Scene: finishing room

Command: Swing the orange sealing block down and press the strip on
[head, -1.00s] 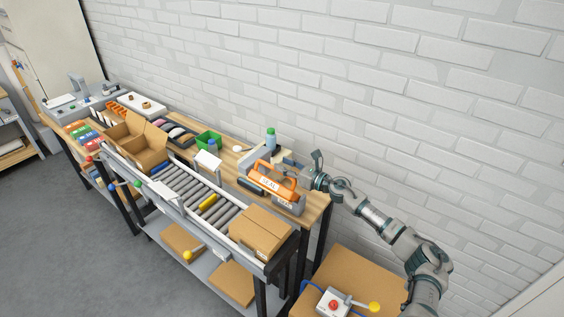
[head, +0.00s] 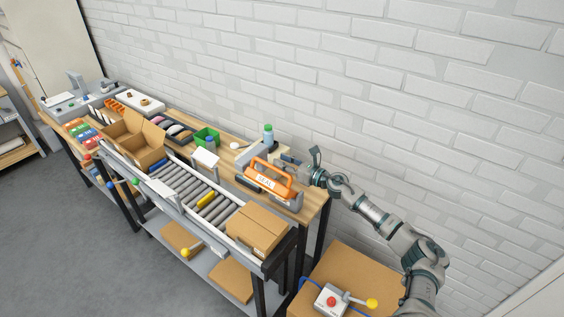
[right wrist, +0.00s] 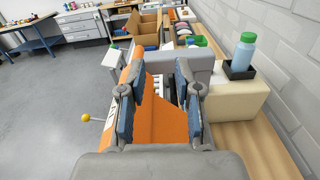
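The orange sealing block (head: 268,181), with a white SEAL label and a handle-like frame, sits at the right end of the wooden bench in the head view. It is tilted over a grey base (head: 293,203). My right gripper (head: 316,172) is at the block's right end. In the right wrist view, the two fingers of my right gripper (right wrist: 155,95) stand apart, with the block's orange surface (right wrist: 160,122) showing between and below them. I cannot tell whether they touch it. The strip cannot be made out. My left gripper is not in view.
A green-capped bottle (head: 268,134) stands behind the block, near the brick wall. A roller conveyor (head: 190,192) with a closed carton (head: 257,228) runs along the front. A control box with a red button (head: 331,301) sits on a large carton (head: 355,265) below my right arm.

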